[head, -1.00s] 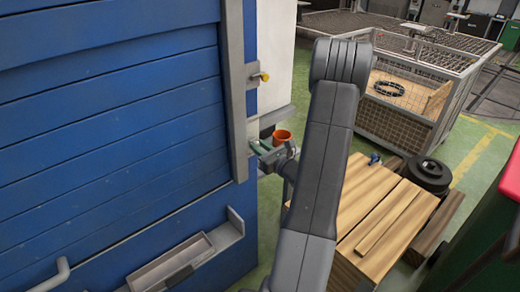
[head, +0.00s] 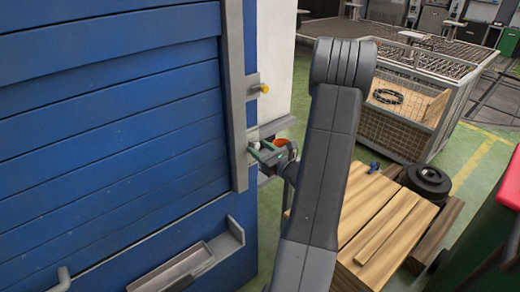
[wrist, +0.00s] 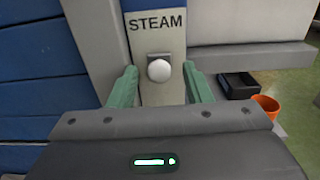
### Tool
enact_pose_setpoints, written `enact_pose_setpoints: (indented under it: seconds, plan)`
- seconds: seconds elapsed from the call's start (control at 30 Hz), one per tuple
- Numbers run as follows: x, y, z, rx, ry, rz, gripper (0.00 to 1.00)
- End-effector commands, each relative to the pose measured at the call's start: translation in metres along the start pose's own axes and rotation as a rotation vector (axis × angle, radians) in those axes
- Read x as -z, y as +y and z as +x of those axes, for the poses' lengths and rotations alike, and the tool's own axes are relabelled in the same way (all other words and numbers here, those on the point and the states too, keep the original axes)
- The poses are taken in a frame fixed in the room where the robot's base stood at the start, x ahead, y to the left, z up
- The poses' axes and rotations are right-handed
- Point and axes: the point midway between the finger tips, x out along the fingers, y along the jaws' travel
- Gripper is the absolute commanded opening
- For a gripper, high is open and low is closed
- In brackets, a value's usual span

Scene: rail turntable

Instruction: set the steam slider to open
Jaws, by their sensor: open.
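The steam slider's round white knob (wrist: 158,70) stands out from a small dark slot on a grey upright strip, just below the black STEAM label (wrist: 157,23). My gripper (wrist: 160,88) is open, its green fingers apart on the left and right of the knob; I cannot tell whether either touches it. In the head view my gripper (head: 262,151) is at the lower part of the grey post, beside the blue panel (head: 110,120). The open and closed ends of the slider's travel are not readable, and my gripper body hides the strip below the knob.
A yellow knob (head: 264,88) sits on a bracket higher on the post. A grey ledge juts out right of the strip. An orange cup (wrist: 267,105) and a black bin (wrist: 240,85) are at the right. A wooden crate (head: 385,230) stands behind my arm.

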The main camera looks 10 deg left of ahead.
Motion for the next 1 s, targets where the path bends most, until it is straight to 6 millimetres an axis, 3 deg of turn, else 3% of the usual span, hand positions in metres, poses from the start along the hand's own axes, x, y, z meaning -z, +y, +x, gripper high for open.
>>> enact_pose_setpoints:
  seconds: [0.6,0.8,1.0]
  plan:
    - [0.001,-0.001,-0.114,0.004,0.000,0.000,0.45]
    - [0.000,0.000,-0.130,0.002,0.000,0.000,0.45]
    - [0.000,0.000,-0.134,0.000,0.000,0.001,0.45]
